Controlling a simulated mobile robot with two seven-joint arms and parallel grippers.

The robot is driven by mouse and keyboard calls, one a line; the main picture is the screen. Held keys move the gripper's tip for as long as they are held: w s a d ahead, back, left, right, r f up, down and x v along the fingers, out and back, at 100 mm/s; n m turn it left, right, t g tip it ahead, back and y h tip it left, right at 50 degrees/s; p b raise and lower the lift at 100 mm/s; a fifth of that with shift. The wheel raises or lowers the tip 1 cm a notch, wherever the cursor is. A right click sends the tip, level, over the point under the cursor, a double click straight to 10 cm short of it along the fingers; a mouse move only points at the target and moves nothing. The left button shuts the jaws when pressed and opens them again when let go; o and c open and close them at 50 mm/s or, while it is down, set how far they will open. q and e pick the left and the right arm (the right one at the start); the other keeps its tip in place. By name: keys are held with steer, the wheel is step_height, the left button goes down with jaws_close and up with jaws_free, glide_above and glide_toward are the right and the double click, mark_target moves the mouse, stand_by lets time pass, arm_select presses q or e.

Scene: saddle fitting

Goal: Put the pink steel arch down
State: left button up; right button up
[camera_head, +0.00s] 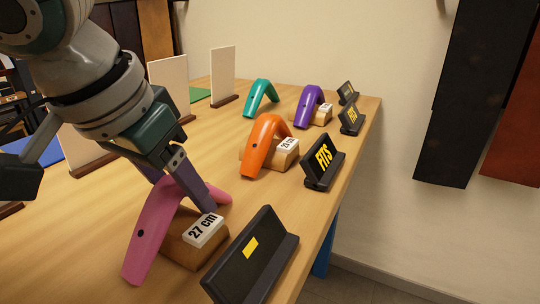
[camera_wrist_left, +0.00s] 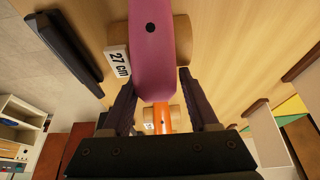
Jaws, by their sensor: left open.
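The pink steel arch (camera_head: 155,222) stands astride the wooden block labelled 27 cm (camera_head: 187,247), at the lower left of the head view. In the left wrist view the arch (camera_wrist_left: 152,50) runs down the middle, over the same block (camera_wrist_left: 183,40). My left gripper (camera_head: 187,190) is at the top of the arch. Its two fingers (camera_wrist_left: 158,100) are open, one on each side of the arch. I cannot tell whether either finger touches it. My right gripper is in neither view.
A dark display (camera_head: 252,258) with a yellow bar stands beside the block. Behind are an orange arch (camera_head: 260,143) on its block, a FITS display (camera_head: 323,163), a purple arch (camera_head: 308,104) and a teal arch (camera_head: 260,96). Upright cream boards (camera_head: 222,76) line the left.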

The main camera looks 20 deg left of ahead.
arm_select(q)
steer(key=shift+s+d+f, duration=0.2)
steer(key=shift+s+f, duration=0.1)
steer(key=shift+r, duration=0.15)
steer(key=p+v, duration=0.4)
steer(key=v, duration=0.9)
steer(key=shift+w, duration=0.25)
steer(key=shift+r, duration=0.1)
steer(key=shift+o, duration=0.4)
stand_by(1.8)
